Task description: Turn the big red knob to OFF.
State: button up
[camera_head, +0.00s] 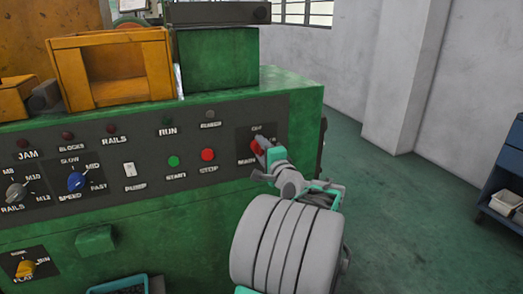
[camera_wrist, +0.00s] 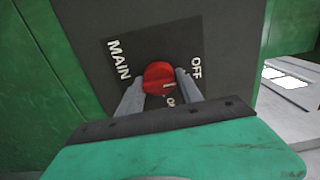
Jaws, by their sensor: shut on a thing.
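The big red knob (camera_wrist: 158,74) sits on a dark plate (camera_wrist: 190,40) marked MAIN and OFF, with a partly hidden label that seems to read ON. A short pale mark shows on the knob's face, on the side near the OFF and ON labels; I cannot tell exactly which label it points at. My gripper (camera_wrist: 160,86) is shut on the knob, one grey finger on each side. In the head view the red knob (camera_head: 257,146) is at the panel's right end, partly hidden by my gripper (camera_head: 264,158).
The green machine's dark panel holds a red STOP button (camera_head: 208,155), a green START button (camera_head: 173,161), a white PUMP switch (camera_head: 129,169) and a blue SPEED knob (camera_head: 76,181). A blue cart (camera_head: 508,165) stands at the far right. Open floor lies between.

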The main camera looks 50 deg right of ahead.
jog(key=o, duration=1.4)
jog(key=shift+c, duration=0.2)
jog(key=v, duration=0.7)
jog(key=shift+s+a, duration=0.15)
jog(key=shift+s, duration=0.2)
